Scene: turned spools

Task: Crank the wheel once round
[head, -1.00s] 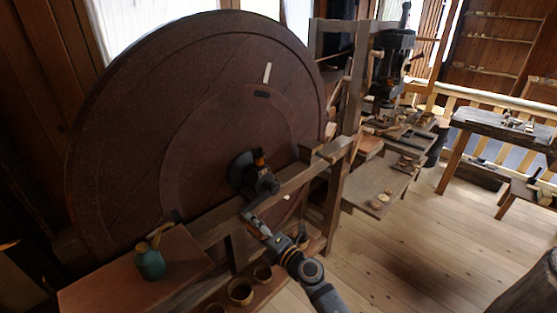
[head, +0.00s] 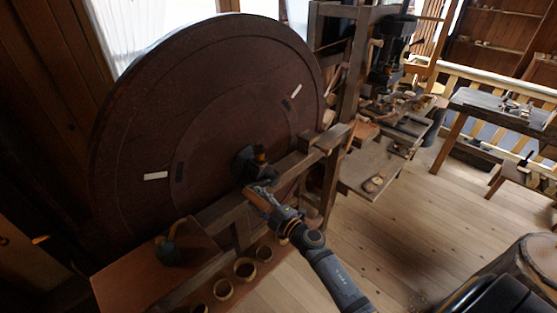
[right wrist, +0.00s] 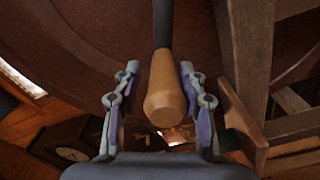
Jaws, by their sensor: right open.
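The large dark red-brown wheel (head: 225,80) stands upright in a wooden frame, with pale marks on its face. Its dark hub (head: 245,165) sits at the middle. A crank with a tapered wooden handle (head: 258,202) stands out from the hub, and the handle also shows in the right wrist view (right wrist: 165,100). My right gripper (head: 277,213) is at the handle. In the right wrist view its open fingers (right wrist: 159,75) stand on either side of the handle, with a gap showing on both sides. My left gripper is not in view.
A wooden frame beam (head: 300,163) runs close by the hub. Several small bowls (head: 245,268) line the shelf below. A bench (head: 375,180) and a stump (head: 532,258) are to the right, with open floor between.

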